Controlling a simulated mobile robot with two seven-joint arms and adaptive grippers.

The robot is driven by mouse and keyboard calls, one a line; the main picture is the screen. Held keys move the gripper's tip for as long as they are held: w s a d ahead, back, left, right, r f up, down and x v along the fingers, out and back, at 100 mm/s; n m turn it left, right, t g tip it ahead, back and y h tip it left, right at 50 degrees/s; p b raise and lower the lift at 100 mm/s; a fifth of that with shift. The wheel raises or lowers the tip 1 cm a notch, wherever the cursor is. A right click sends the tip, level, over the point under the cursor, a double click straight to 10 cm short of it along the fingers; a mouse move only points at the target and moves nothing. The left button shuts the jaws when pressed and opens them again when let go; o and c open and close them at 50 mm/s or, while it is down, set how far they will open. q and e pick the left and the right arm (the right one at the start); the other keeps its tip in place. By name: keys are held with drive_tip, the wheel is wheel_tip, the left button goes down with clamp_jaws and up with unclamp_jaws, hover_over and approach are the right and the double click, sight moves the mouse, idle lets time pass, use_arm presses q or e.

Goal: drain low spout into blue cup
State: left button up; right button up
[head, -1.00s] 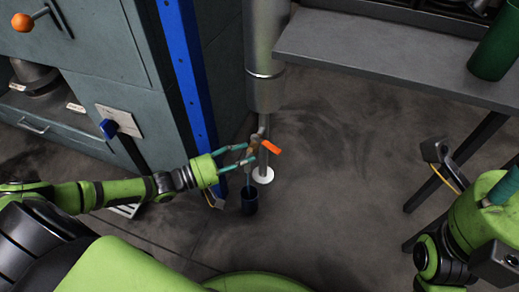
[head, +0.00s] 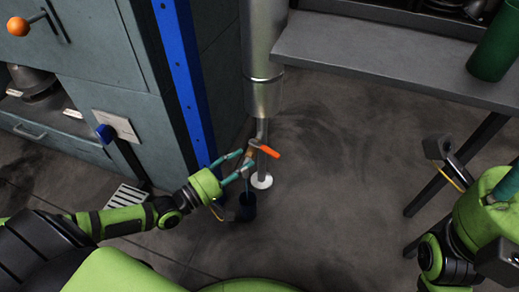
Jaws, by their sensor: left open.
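A low spout (head: 257,141) with an orange lever (head: 264,150) sits on a thin pipe under a steel cylinder. The dark blue cup (head: 246,211) stands upright on the floor below it. A thin bluish line runs down from the spout to the cup; I cannot tell surely whether it is liquid. The cup's inside is too dark to read. My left gripper (head: 245,160) is open, its teal fingers beside the spout, above the cup and left of the lever. My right gripper (head: 505,187) shows only partly at the right edge, away from the spout.
A steel cylinder (head: 263,60) hangs above the spout; its pipe ends in a white round foot (head: 262,182). A blue post (head: 178,75) and grey cabinet (head: 85,60) stand left. A metal bench (head: 400,62) with a green container (head: 495,48) stands right. The middle floor is clear.

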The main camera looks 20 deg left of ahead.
sight(268, 153)
use_arm(q)
drive_tip(key=shift+w+d+n+t+y+b, duration=0.15)
drive_tip(key=shift+w+d+n+y, duration=0.3)
drive_tip(key=shift+w+d, duration=0.65)
drive_tip(key=shift+w+d+n+t+y+b, duration=0.1)
drive_tip(key=shift+w+d+n+y+b, duration=0.2)
drive_tip(key=shift+w+d+y, duration=0.8)
drive_tip(key=shift+w+d+n+t+y+b, duration=0.15)
drive_tip(key=shift+w+d+n, duration=0.3)
drive_tip(key=shift+w, duration=1.15)
clamp_jaws()
